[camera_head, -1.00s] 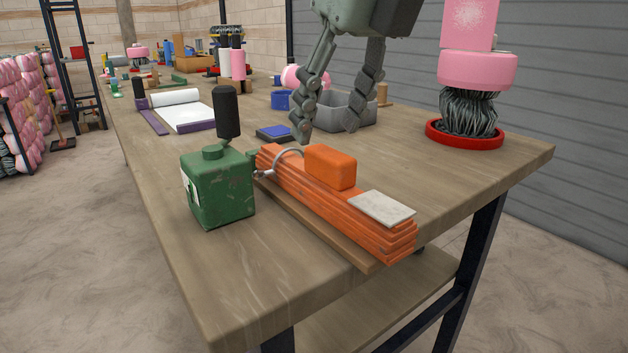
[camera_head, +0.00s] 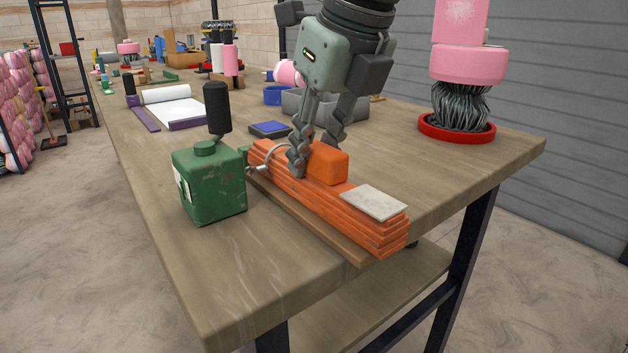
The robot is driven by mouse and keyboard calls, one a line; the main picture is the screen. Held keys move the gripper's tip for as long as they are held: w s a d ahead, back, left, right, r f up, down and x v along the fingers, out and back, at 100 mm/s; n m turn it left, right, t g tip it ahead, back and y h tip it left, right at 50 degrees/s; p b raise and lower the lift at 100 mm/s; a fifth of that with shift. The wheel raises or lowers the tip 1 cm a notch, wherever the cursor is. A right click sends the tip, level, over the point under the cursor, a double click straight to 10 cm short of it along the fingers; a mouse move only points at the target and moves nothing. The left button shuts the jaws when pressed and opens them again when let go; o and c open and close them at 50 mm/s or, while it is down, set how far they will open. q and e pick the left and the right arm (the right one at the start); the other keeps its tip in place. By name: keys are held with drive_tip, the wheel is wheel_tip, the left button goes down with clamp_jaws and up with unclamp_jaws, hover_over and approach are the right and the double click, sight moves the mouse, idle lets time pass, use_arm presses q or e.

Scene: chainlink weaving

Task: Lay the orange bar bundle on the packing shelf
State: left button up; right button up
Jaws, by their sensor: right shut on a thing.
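The orange bar bundle (camera_head: 350,222) lies on the workbench near its front edge, a stack of long flat bars on a brown wooden strip (camera_head: 312,222). An orange block (camera_head: 328,164) sits on top of the bundle, and a pale flat plate (camera_head: 374,202) lies on its near end. My right gripper (camera_head: 312,162) has come down from above. Its fingers are shut on the orange block, one finger on the near-left side; the other is partly hidden behind the block. My left gripper is not in view. A shelf board (camera_head: 390,285) shows under the bench; I cannot tell whether it is the packing shelf.
A green box with a black-handled top (camera_head: 212,185) stands close against the bundle's left end. A grey tray (camera_head: 350,108) and a blue-topped pad (camera_head: 268,129) lie behind. A red dish (camera_head: 457,134) holding wire strands stands at the right. The bench's front left is clear.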

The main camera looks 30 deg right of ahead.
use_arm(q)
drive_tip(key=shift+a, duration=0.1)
use_arm(e)
clamp_jaws()
drive_tip(key=shift+r, duration=0.15)
drive_tip(key=shift+w+r, duration=0.1)
drive_tip(key=shift+r, duration=0.45)
use_arm(q)
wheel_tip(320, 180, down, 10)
drive_tip(key=p, duration=0.4)
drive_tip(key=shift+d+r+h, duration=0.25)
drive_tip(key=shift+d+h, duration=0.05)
use_arm(e)
wheel_tip(320, 180, up, 27)
drive_tip(key=shift+f, duration=0.15)
